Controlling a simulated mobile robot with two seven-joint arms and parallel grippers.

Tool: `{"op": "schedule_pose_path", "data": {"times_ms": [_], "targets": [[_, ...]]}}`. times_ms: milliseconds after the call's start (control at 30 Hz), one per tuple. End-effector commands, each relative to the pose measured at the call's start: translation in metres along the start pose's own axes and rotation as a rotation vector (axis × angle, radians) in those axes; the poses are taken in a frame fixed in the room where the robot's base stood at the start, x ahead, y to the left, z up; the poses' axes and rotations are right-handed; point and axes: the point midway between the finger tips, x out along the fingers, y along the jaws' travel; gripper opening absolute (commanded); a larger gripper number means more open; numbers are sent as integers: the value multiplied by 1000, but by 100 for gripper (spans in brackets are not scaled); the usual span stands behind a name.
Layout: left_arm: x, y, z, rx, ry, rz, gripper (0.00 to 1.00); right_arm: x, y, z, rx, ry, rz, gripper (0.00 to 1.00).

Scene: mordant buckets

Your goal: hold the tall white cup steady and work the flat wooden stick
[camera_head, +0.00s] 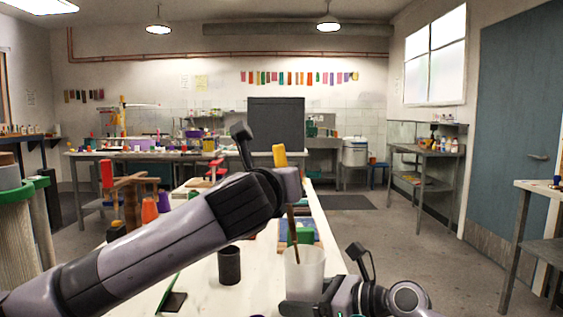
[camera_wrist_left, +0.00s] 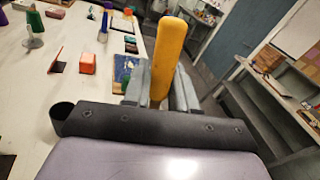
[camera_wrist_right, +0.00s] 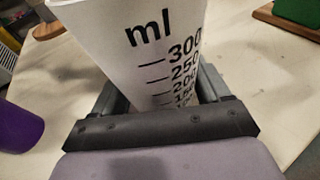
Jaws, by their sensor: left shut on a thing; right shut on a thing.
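The tall white cup (camera_head: 304,272) stands upright near the front right edge of the pale table. It fills the right wrist view (camera_wrist_right: 150,45), with black "ml" markings on its side. My right gripper (camera_head: 306,300) is shut around its lower part. My left gripper (camera_head: 288,186) is above the cup, shut on the flat wooden stick (camera_head: 293,235). The stick's yellow-orange end (camera_head: 279,157) rises above the fingers, and it also shows in the left wrist view (camera_wrist_left: 168,50). The brown lower part slants down into the cup's mouth; its tip is hidden inside.
A dark cup (camera_head: 229,265) stands left of the white cup. A green block (camera_head: 302,235) is just behind it. A purple container (camera_wrist_right: 18,128) is at the left in the right wrist view. Floor lies open to the right.

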Motion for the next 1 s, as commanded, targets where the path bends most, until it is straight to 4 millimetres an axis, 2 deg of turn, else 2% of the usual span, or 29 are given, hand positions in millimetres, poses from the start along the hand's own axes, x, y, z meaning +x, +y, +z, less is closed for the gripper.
{"op": "schedule_pose_path", "data": {"times_ms": [600,1000], "targets": [[0,0,-62,0,1,-1,0,0,0,0,0,1,0,47],[0,-1,-77,0,-1,-2,0,0,0,0,0,1,0,47]]}}
